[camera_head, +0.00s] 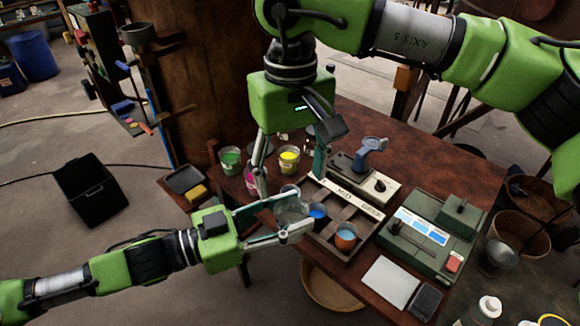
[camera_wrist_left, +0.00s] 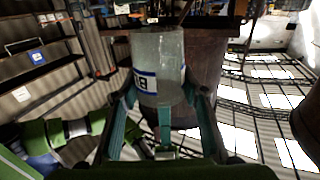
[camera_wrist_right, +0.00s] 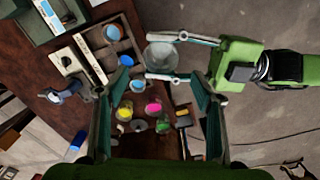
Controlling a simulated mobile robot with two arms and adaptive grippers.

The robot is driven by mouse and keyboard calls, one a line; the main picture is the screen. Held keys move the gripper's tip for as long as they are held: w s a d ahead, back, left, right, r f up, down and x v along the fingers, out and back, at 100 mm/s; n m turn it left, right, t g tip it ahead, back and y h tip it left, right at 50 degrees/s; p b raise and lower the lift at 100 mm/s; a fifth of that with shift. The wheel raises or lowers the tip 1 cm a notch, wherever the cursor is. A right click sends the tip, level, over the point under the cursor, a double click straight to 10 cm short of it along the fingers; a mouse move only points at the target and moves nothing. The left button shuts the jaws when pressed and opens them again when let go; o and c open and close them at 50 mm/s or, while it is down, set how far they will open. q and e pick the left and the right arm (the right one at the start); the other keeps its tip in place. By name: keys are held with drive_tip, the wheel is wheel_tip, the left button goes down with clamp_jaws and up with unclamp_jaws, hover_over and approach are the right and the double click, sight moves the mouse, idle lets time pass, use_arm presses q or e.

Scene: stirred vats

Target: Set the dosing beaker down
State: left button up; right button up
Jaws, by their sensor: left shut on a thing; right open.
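The dosing beaker (camera_head: 291,215) is a clear grey vessel held in my left gripper (camera_head: 301,212). In the left wrist view the beaker (camera_wrist_left: 158,60) stands roughly upright between the fingers, with a blue-and-white label. The right wrist view shows it (camera_wrist_right: 161,56) from above, beside the compartment tray (camera_head: 326,189). In the head view it overlaps the tray's left side; its height above the table is hard to tell. My right gripper (camera_head: 290,165) is open and empty above the table's far left part. Its fingers also show in the right wrist view (camera_wrist_right: 160,85).
The tray holds an orange cup of blue liquid (camera_head: 345,236) and a blue one (camera_head: 318,212). Green (camera_head: 230,158), yellow (camera_head: 289,160) and pink (camera_head: 252,183) cups stand near the right gripper. A green device (camera_head: 432,225) and a grey pad (camera_head: 391,282) occupy the right side.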

sight(291, 216)
wheel_tip(291, 216, down, 11)
drive_tip(key=shift+r, duration=0.1)
idle(0.3)
drive_tip(key=c, duration=1.3)
use_arm(q)
drive_tip(key=o, duration=1.2)
